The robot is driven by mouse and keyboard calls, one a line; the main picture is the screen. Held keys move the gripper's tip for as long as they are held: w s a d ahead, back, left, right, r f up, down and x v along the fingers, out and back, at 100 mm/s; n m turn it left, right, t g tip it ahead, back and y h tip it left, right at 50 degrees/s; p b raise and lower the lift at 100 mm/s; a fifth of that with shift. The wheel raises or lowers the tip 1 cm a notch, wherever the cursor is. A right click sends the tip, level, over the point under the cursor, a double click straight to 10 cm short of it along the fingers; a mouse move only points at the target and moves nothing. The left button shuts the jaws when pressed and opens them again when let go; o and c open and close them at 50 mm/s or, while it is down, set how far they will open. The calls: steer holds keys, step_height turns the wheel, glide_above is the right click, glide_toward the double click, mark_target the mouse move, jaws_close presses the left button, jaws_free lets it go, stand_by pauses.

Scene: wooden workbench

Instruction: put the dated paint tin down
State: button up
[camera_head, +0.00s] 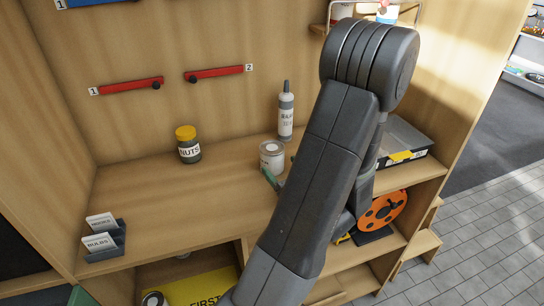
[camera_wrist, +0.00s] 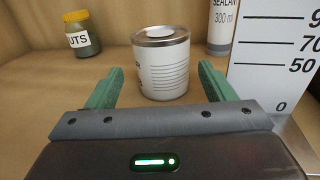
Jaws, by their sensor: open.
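The paint tin (camera_head: 272,156) is a white can with a grey metal lid, standing upright on the wooden bench top. In the wrist view the tin (camera_wrist: 161,65) stands just beyond and between the green fingers of my gripper (camera_wrist: 160,88). The fingers are spread wide, with a gap on each side of the tin. In the head view one green fingertip of my gripper (camera_head: 270,178) shows just in front of the tin, and my arm hides the rest. Only part of a dark marking shows at the tin's left edge; no date is readable.
A yellow-lidded nuts jar (camera_head: 188,145) stands left of the tin. A sealant tube (camera_head: 286,112) stands behind it. A scale board (camera_wrist: 270,50) is close on the right. A label holder (camera_head: 104,240) sits at front left. The bench between is clear.

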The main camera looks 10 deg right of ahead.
mark_target(272, 154)
steer(key=shift+p+x, duration=0.95)
steer(key=shift+x, duration=2.45)
steer(key=shift+d+r, duration=0.15)
steer(key=c, duration=1)
steer(key=shift+c, duration=0.5)
steer(key=shift+r, duration=0.1)
